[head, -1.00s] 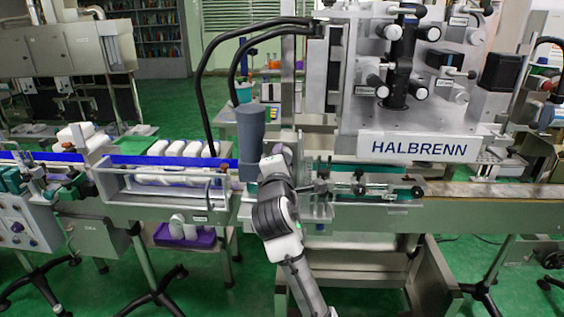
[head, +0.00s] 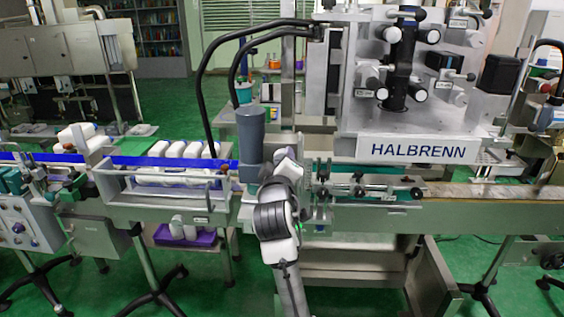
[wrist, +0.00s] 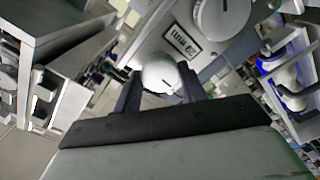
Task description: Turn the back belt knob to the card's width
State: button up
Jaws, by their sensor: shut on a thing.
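A round pale metal knob (wrist: 160,77) with a dark line on its face sits between the fingers of my gripper (wrist: 160,88) in the wrist view. The gripper is shut on this knob, one dark finger on each side. A small label plate (wrist: 181,39) is fixed beside it, upside down and too blurred to read surely. A larger round knob (wrist: 222,14) with a dark mark is at the top edge. In the head view my arm hides the held knob and the fingers. I cannot make out the card in either view.
The conveyor with a blue belt (head: 120,160) carries white bottles (head: 178,150) on the left. A grey cylinder (head: 250,140) stands close beside my arm. The HALBRENN machine (head: 420,149) and its rail fittings (head: 365,192) are to the right. Open green floor shows in front.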

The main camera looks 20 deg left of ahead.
jog(key=n+b, duration=1)
jog(key=n, duration=2)
jog(key=shift+f+n, duration=0.15)
jog(key=shift+n, duration=0.25)
dwell(0.6)
dwell(0.3)
jog(key=o, duration=1)
